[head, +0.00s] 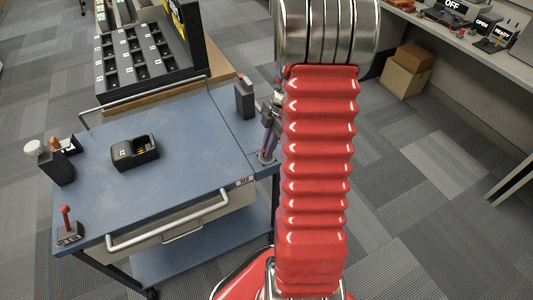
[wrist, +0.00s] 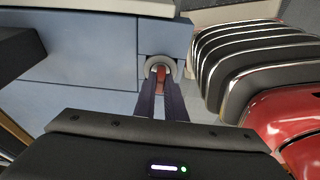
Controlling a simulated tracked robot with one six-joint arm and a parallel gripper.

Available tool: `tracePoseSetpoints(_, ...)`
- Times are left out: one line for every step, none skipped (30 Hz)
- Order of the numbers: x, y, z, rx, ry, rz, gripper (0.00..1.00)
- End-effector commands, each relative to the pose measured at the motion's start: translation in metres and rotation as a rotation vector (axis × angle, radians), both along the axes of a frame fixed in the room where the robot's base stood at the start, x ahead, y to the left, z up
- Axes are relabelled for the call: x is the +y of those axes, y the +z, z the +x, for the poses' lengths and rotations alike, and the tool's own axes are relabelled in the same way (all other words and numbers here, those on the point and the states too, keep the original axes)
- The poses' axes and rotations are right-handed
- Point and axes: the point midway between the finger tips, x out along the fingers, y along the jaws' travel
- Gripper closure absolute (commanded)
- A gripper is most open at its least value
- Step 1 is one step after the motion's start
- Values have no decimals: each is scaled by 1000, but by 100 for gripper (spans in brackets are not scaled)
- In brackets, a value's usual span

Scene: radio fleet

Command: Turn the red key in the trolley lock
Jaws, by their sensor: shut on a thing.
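The trolley (head: 195,185) has a blue top and stands left of my arm in the head view. In the wrist view the red key (wrist: 161,74) sits in a round grey lock (wrist: 152,63) at the edge of the blue surface. My gripper (wrist: 161,82) is shut on the red key, with one dark finger on each side of it. In the head view my gripper (head: 268,135) shows beside the trolley's right edge, partly behind my arm, and the key cannot be made out there.
On the trolley stand a black charger (head: 135,152), an upright black device (head: 245,97), a black box with a white knob (head: 57,165) and a small red lever (head: 66,216). A slotted rack (head: 145,65) stands behind. Cardboard boxes (head: 405,75) sit under the right-hand bench.

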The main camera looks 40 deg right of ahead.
Motion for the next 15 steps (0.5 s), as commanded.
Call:
tracePoseSetpoints(0,0,1,0,47,-1,100)
tracePoseSetpoints(-1,0,1,0,78,-1,100)
tracePoseSetpoints(0,0,1,1,116,-1,100)
tracePoseSetpoints(0,0,1,0,140,0,100)
tracePoseSetpoints(0,0,1,-1,161,0,100)
tracePoseSetpoints(0,0,1,0,179,-1,100)
tracePoseSetpoints(0,0,1,0,189,-1,100)
tracePoseSetpoints(0,0,1,0,194,-1,100)
tracePoseSetpoints(0,0,1,0,196,-1,100)
tracePoseSetpoints(0,0,1,0,196,-1,100)
tracePoseSetpoints(0,0,1,0,195,-1,100)
tracePoseSetpoints(0,0,1,0,194,-1,100)
tracePoseSetpoints(0,0,1,0,194,-1,100)
tracePoseSetpoints(0,0,1,-1,194,-1,100)
tracePoseSetpoints(0,0,1,0,195,0,100)
